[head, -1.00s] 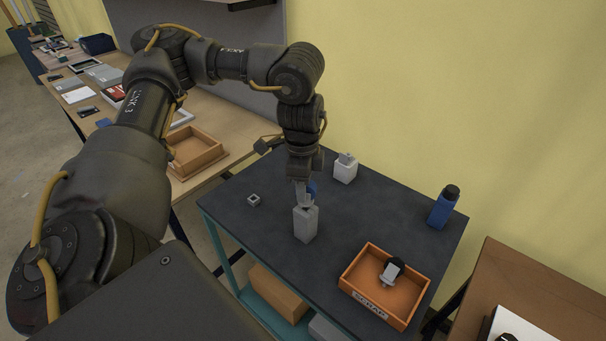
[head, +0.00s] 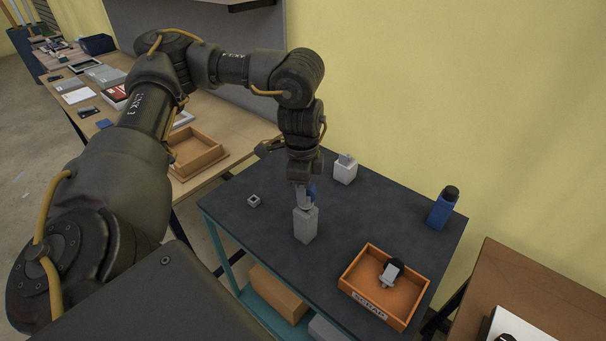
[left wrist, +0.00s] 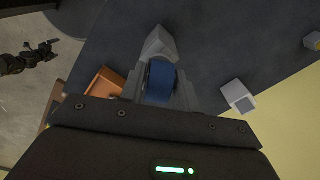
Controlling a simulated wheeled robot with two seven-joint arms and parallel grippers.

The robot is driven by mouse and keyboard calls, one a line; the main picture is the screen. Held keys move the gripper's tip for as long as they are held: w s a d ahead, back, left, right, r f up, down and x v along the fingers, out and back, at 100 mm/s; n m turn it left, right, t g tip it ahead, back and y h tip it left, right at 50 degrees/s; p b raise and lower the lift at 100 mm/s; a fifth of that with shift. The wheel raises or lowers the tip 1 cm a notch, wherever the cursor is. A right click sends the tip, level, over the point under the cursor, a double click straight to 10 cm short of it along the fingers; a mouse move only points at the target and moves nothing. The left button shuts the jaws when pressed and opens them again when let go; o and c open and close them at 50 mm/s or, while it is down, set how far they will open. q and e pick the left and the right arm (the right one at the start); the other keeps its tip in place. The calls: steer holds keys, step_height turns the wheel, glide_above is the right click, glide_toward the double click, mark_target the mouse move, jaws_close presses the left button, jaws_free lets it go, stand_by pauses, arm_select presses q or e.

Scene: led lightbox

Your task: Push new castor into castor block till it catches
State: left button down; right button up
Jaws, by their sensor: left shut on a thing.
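A grey castor block (head: 306,226) stands upright on the dark table top, below my left gripper.
An orange scrap tray (head: 362,292) holds a black-and-grey castor (head: 391,272).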

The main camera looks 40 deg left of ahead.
arm_select(q)
steer(key=shift+f+b, duration=0.55)
steer(key=shift+f, duration=0.5)
steer(key=c, duration=0.9)
jaws_free()
steer(key=shift+c, duration=0.2)
steer(key=shift+r, duration=0.15)
steer(key=shift+r+p, duration=0.2)
steer(key=shift+p, duration=0.15)
step_height(320, 180, up, 8)
steer(key=p, duration=0.8)
steer(key=shift+f+p, duration=0.25)
steer(key=shift+p, duration=0.15)
steer(key=shift+f, duration=0.1)
